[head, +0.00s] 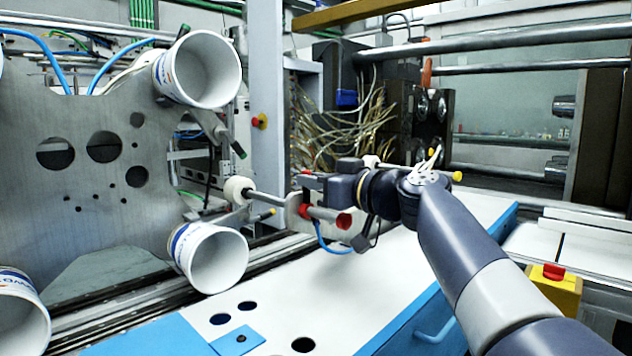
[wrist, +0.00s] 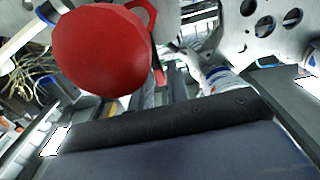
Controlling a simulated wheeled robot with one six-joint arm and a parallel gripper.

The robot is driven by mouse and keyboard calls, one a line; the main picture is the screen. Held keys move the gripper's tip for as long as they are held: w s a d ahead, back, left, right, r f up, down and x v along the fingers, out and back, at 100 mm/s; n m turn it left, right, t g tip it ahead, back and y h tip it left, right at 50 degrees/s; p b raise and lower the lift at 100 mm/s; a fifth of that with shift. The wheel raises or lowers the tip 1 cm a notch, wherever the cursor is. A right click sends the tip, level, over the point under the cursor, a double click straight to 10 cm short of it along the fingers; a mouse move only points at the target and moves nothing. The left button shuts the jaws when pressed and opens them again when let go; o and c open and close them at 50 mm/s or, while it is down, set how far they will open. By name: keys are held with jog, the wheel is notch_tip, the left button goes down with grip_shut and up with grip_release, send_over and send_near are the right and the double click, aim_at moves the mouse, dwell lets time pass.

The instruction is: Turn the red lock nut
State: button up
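A red round part (head: 343,220), which looks like the lock nut, sits at the near end of a short bar by a grey bracket in the head view. A second red piece (head: 305,211) is just left of it. In the wrist view a large red disc (wrist: 103,50) fills the upper left, close to the camera, with a red loop beside it. My gripper (head: 312,190) is just above and beside these red parts. Its fingers are not clear in either view, and I cannot tell whether it touches the nut.
A white roller (head: 237,190) on a metal shaft lies left of the nut. A metal plate (head: 90,185) with holes and white labelled tubs (head: 218,258) stands at left. A white table (head: 350,290) with holes lies below. A red emergency button (head: 554,271) is at right.

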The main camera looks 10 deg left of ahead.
jog(key=shift+o, duration=1.4)
jog(key=v, duration=1)
jog(key=shift+s+d, duration=0.3)
jog(key=shift+w+a, duration=0.1)
jog(key=x, duration=1)
jog(key=shift+w+a+p, duration=0.15)
jog(key=shift+w+p, duration=0.15)
jog(key=shift+p, duration=0.1)
